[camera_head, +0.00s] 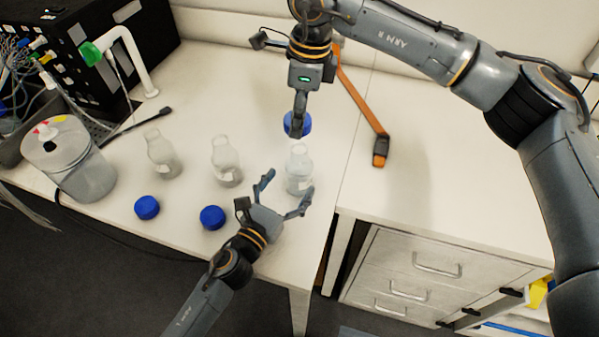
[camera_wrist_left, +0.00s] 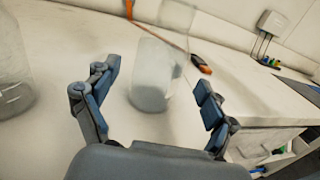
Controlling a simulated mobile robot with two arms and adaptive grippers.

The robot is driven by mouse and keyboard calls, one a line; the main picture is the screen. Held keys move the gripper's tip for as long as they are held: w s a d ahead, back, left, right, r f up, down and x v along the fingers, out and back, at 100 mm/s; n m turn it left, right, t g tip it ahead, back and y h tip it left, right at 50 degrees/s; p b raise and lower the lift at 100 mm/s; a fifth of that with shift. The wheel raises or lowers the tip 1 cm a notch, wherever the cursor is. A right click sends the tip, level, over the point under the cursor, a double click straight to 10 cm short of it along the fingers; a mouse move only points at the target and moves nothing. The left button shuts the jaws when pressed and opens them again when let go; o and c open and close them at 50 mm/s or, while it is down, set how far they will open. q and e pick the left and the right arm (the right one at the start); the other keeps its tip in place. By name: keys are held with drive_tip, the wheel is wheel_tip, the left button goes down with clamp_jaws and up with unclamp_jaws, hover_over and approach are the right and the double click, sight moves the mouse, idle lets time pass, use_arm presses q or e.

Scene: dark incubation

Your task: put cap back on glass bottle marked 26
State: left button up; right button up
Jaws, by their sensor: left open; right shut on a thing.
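Three clear glass bottles stand uncapped on the white table: a left one (camera_head: 163,155), a middle one (camera_head: 226,162) and a right one (camera_head: 299,170). No number is readable on them. My right gripper (camera_head: 297,126) is shut on a blue cap (camera_head: 304,121), held above and just behind the right bottle's mouth. My left gripper (camera_head: 287,186) is open in front of the right bottle. In the left wrist view, this bottle (camera_wrist_left: 152,88) appears upright beyond and between the spread fingers (camera_wrist_left: 152,98). Contact with the fingers is not evident.
Two blue caps lie on the table, a left one (camera_head: 147,207) and a right one (camera_head: 212,217). A lidded clear container (camera_head: 85,175) and a black box (camera_head: 110,45) with cables stand left. An orange strip (camera_head: 360,100) lies behind right. The right-hand counter (camera_head: 430,170) is largely clear.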

sight(306, 162)
use_arm(q)
drive_tip(key=x, duration=0.8)
drive_tip(key=shift+w+f, duration=0.1)
drive_tip(key=shift+f, duration=0.05)
clamp_jaws()
idle(0.6)
